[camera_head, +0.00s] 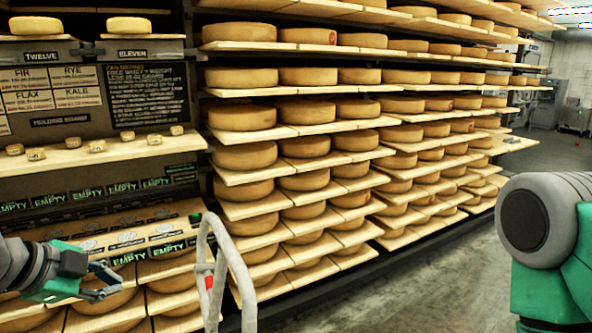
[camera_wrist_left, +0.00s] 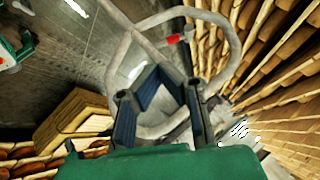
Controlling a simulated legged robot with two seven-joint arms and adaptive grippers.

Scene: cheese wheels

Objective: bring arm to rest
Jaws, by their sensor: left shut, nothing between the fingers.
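My left gripper (camera_head: 103,283) is at the lower left of the head view, in front of the low shelving, with nothing held. Its dark fingers with blue inner pads also show in the left wrist view (camera_wrist_left: 158,92). The left gripper is shut and empty. A grey tubular rail (camera_head: 222,265) with a red mark stands just to the right of the left gripper. The rail also crosses the upper part of the left wrist view (camera_wrist_left: 232,50). Only the green and grey upper part of my right arm shows at the right edge; its gripper is out of view.
Wooden shelves full of cheese wheels (camera_head: 246,156) run back along the centre. A board (camera_head: 72,157) at the left carries several small cheeses below dark label panels (camera_head: 147,90). The concrete floor (camera_head: 440,275) at the right is clear.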

